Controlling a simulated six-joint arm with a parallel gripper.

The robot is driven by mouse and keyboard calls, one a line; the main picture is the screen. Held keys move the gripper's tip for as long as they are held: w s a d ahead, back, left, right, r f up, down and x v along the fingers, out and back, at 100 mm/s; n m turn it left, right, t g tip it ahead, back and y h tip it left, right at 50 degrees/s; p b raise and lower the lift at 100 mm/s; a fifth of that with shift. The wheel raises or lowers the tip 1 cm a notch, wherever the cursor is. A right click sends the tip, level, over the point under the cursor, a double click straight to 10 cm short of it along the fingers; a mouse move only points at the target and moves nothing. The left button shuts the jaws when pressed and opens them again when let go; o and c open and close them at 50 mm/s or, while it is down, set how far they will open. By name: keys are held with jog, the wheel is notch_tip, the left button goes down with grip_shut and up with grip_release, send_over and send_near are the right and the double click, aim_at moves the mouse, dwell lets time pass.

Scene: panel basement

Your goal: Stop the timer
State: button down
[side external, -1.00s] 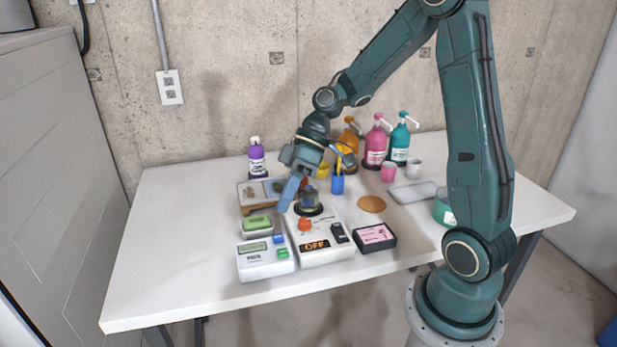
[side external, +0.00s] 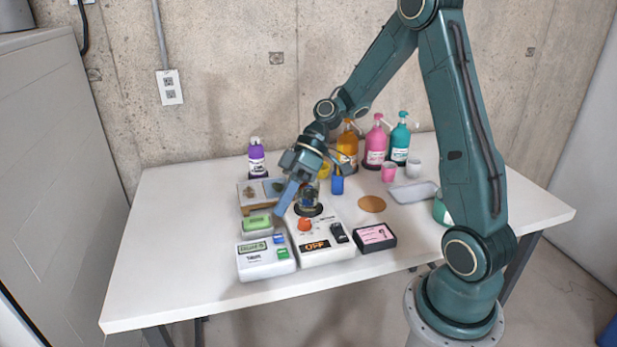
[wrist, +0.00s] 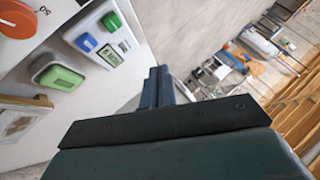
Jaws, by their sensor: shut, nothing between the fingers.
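The timer is a white box (side external: 255,268) at the front left of the table, with a small display, a blue button (side external: 279,239) and a green button (side external: 283,253). It also shows in the wrist view (wrist: 117,33), with its blue button (wrist: 87,42) and green button (wrist: 111,21). My gripper (side external: 279,223) is shut and empty, its fingertips just behind and above the timer near the blue button. In the wrist view the shut fingers (wrist: 158,88) point past the timer. I cannot tell the exact gap to the buttons.
Right of the timer is a white device (side external: 325,250) with an orange knob and an OFF label. A green-topped block (side external: 257,222) sits behind the timer. A black-edged pink box (side external: 375,237) lies to the right. Pump bottles (side external: 376,147) stand at the back. The left table is clear.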

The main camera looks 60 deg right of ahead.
aim_at(287, 249)
jog(key=shift+f, duration=4.2)
jog(key=shift+f, duration=0.9)
jog(key=shift+r, duration=0.9)
jog(key=shift+r, duration=0.1)
jog(key=shift+r, duration=2.35)
jog(key=shift+r, duration=0.2)
